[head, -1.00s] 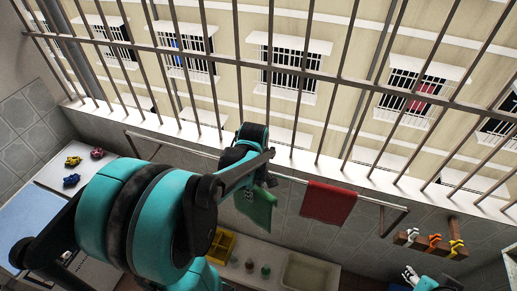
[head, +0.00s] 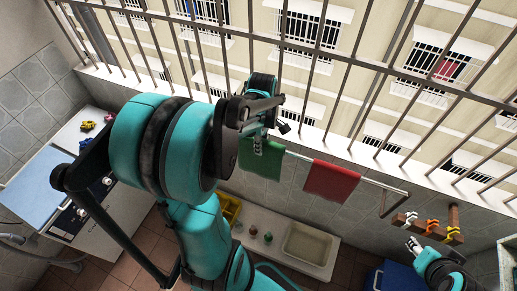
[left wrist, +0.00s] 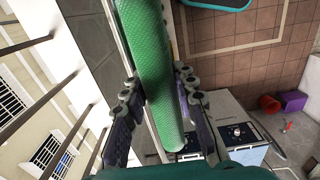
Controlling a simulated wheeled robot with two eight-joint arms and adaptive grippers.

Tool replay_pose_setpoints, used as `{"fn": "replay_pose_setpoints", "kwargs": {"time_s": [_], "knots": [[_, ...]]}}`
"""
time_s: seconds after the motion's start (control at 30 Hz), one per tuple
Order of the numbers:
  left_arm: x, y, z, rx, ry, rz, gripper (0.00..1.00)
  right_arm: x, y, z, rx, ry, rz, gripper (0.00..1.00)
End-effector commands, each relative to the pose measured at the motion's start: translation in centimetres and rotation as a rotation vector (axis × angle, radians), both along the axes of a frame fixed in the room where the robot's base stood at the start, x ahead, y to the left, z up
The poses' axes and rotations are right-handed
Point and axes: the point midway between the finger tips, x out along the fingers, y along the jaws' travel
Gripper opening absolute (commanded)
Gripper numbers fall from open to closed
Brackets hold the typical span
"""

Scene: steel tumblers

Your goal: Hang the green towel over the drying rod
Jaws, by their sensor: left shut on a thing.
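The green towel (head: 262,160) hangs at the drying rod (head: 372,181), left of the red towel. Its top edge is level with the rod; the head view does not show clearly whether it lies over the rod or in front of it. My left gripper (head: 262,136) is at the towel's top edge, shut on it. In the left wrist view the towel (left wrist: 158,70) is a long rounded green fold between the two fingers of my left gripper (left wrist: 158,88). My right gripper (head: 413,243) shows small at the lower right; its finger opening is unclear.
A red towel (head: 331,181) hangs on the rod to the right. Window bars and a ledge (head: 345,150) run behind. A wooden rack (head: 427,228) with coloured clips is at the right. A sink (head: 307,249) and yellow crate (head: 228,208) stand below.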

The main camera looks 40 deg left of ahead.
Motion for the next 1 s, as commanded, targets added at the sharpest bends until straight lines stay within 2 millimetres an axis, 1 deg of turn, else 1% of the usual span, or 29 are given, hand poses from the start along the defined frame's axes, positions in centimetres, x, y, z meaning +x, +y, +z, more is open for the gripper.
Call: {"fn": "replay_pose_setpoints", "kwargs": {"time_s": [0.5, 0.6, 1.0], "knots": [[4.2, 1.3, 0.0, 0.0, 0.0, 0.0, 0.0, 0.0, 0.0, -0.1, 0.0, 0.0, 0.0, 0.4], [4.1, 1.3, -1.3, 0.0, 0.0, 0.0, 0.0, 0.0, 0.0, -1.3, 0.0, 0.0, 0.0, 0.4], [4.1, 1.3, -4.6, 0.0, 0.0, 0.0, 0.0, 0.0, 0.0, -4.3, 0.0, 0.0, 0.0, 0.4]]}}
